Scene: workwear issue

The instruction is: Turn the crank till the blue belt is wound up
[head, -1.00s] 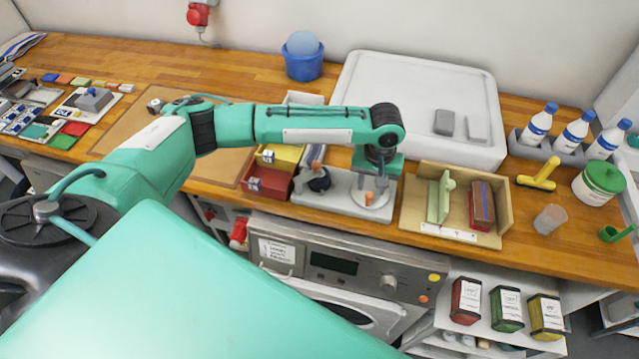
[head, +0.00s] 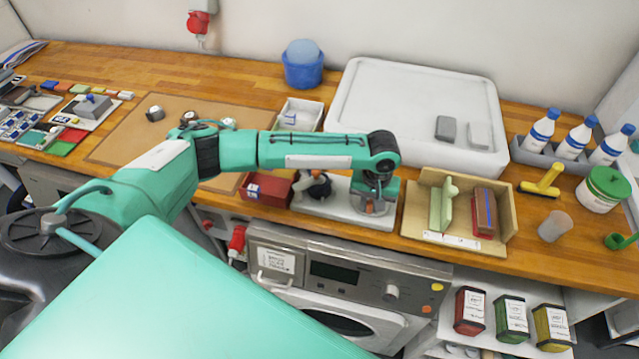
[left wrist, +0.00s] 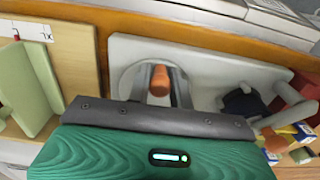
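The crank has an orange knob (head: 371,208) standing on a round disc, on a pale grey base plate (head: 336,207) at the bench's front edge. A dark coil (head: 316,187) sits on the plate left of the crank; I cannot make out a clearly blue belt strip. My left gripper (head: 375,196) points down over the crank. In the left wrist view the knob (left wrist: 160,80) lies between the fingers of the left gripper (left wrist: 158,92), which look apart, with narrow gaps beside it. The dark coil also shows there (left wrist: 242,102). My right gripper is out of view.
Right of the plate is a wooden tray (head: 457,246) with a green piece and a brown-red block. A red box (head: 266,188) stands to its left. A large white lid (head: 415,90) lies behind. My left arm covers part of the bench.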

